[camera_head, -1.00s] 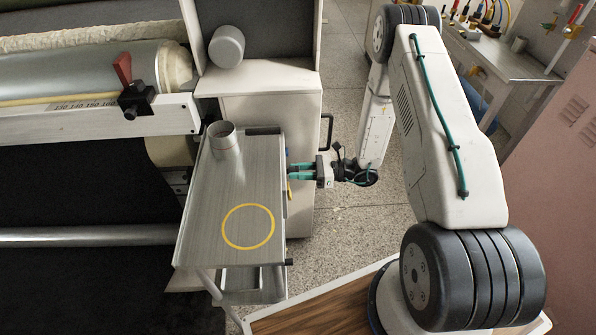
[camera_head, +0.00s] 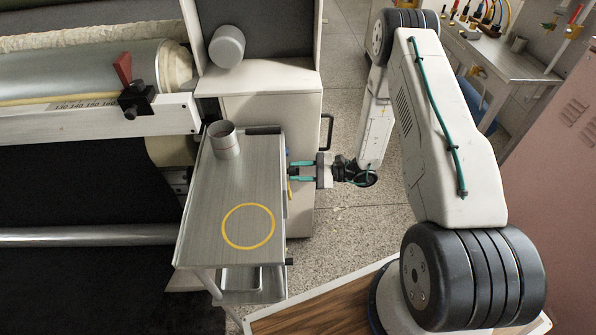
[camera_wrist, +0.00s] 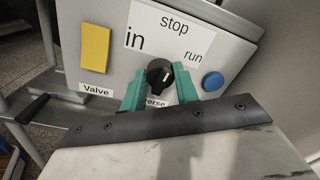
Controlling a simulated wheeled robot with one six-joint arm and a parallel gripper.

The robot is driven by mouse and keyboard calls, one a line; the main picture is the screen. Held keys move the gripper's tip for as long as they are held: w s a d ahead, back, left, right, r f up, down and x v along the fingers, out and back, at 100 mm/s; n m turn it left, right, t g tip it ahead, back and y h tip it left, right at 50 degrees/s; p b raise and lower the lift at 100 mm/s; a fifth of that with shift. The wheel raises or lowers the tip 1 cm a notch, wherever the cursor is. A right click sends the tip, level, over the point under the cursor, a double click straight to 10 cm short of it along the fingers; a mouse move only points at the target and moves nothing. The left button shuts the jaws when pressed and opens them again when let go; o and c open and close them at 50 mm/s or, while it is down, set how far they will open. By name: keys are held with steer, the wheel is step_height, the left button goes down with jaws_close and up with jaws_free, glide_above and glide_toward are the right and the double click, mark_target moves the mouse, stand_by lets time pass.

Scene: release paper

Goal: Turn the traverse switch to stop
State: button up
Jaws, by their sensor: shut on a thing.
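In the head view my gripper (camera_head: 291,171) reaches left to the machine cabinet's side, beyond the cart; the knob is hidden there.
A yellow plate (camera_wrist: 95,47) over a "Valve" label is left of the knob, and a blue button (camera_wrist: 212,81) is right of it. A metal cart (camera_head: 205,205) with a steel cup (camera_head: 224,142) stands close beside my gripper. Open floor (camera_head: 345,225) lies to its right.

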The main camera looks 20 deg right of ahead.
steer(key=shift+n, duration=0.6)
steer(key=o, duration=1)
steer(key=v, duration=0.7)
steer(key=shift+d, duration=0.4)
